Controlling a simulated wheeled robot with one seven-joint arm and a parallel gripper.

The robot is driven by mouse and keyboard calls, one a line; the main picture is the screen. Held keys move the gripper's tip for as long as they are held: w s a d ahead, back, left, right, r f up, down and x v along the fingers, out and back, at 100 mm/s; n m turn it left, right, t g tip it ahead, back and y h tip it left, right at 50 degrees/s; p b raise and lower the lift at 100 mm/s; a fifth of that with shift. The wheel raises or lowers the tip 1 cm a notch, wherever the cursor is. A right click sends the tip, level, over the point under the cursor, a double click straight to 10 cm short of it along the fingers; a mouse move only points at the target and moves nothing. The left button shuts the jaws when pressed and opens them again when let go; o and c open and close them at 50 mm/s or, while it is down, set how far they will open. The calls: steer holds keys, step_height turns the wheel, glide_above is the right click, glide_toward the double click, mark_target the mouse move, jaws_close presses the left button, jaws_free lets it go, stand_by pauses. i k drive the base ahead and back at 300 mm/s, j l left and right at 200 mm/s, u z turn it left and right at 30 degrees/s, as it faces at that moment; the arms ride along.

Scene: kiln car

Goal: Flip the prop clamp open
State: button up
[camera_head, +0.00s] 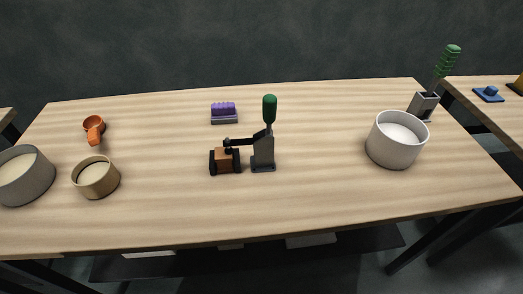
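The prop clamp (263,152) stands near the middle of the wooden table. It has a grey upright body and a dark green handle (270,109) that points up. Its black arm (243,141) reaches left, and the tip sits over a brown block (224,160) with dark sides. The tip looks to be down on the block, but contact is too small to tell. My gripper is not in view.
A purple brush-like block (223,110) lies behind the clamp. An orange scoop (95,130), a tan bowl (96,179) and a grey bowl (22,178) are at left. A white pot (397,140) and a holder with a green brush (423,104) are at right. The table (320,210) is clear in front.

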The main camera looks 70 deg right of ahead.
mark_target(269, 101)
steer(key=k+j+z, duration=0.1)
steer(key=z, duration=0.25)
steer(key=k+j+z, duration=0.1)
steer(key=z, duration=0.25)
steer(key=k+j, duration=0.05)
steer(key=j, duration=0.05)
